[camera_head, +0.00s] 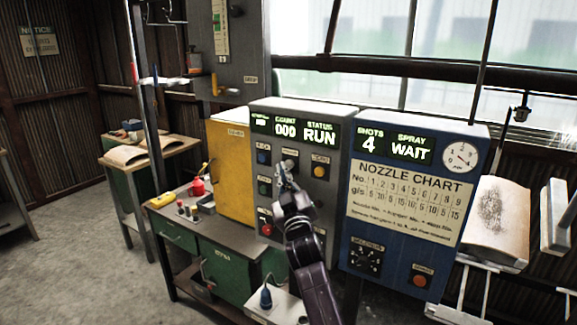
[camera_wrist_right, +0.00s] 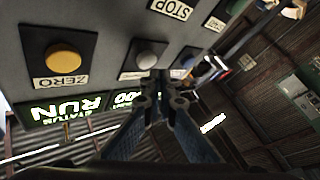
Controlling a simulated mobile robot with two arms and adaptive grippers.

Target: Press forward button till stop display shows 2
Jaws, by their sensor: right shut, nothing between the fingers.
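A grey control box (camera_head: 335,112) carries a lit display panel (camera_head: 293,130). Its count reads 000 and its status reads RUN; the small left figure is too blurred to read. Below are a blue button (camera_head: 263,157), a white button (camera_wrist_right: 147,60) and a yellow button (camera_wrist_right: 63,57) labelled ZERO. I cannot read which is the forward button. My right gripper (camera_head: 284,175) is shut and empty, its tips in front of the box. In the upside-down wrist view the tips (camera_wrist_right: 163,84) are close to the white button and partly cover its label; contact is unclear. My left gripper is out of view.
A blue box (camera_head: 470,145) with a nozzle chart stands right of the grey box. A yellow box (camera_head: 231,165) stands left on a green-drawered bench (camera_head: 175,222). Grey floor (camera_head: 90,270) is open at left.

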